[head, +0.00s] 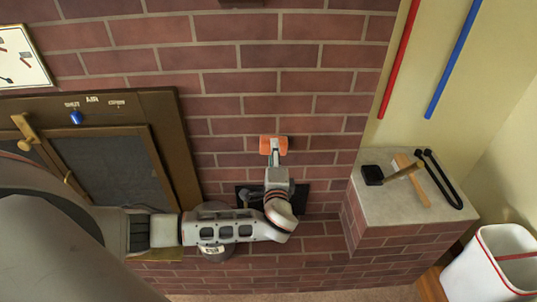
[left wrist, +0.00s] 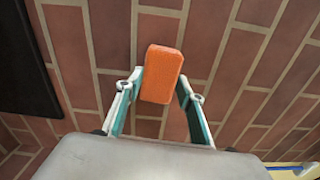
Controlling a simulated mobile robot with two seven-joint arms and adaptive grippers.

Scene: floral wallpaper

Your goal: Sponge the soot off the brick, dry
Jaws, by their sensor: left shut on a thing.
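An orange sponge (head: 265,146) is in my left gripper (head: 274,158), in front of the red brick wall (head: 240,108). In the left wrist view the sponge (left wrist: 161,72) sits between the two fingers of the left gripper (left wrist: 158,94), its long side pointing away from the palm. I cannot tell whether the sponge touches the wall. Some bricks look darker than others, but no clear soot patch shows; the sponge and gripper hide part of the wall. My right gripper is not in view.
A brick ledge with a pale top (head: 385,205) at the right bears a black-headed brush or mallet (head: 373,175) and black tongs (head: 440,180). A brass-framed stove front (head: 105,160) is at left, a white bin (head: 490,265) at lower right. A dark plate (head: 243,190) is behind my gripper.

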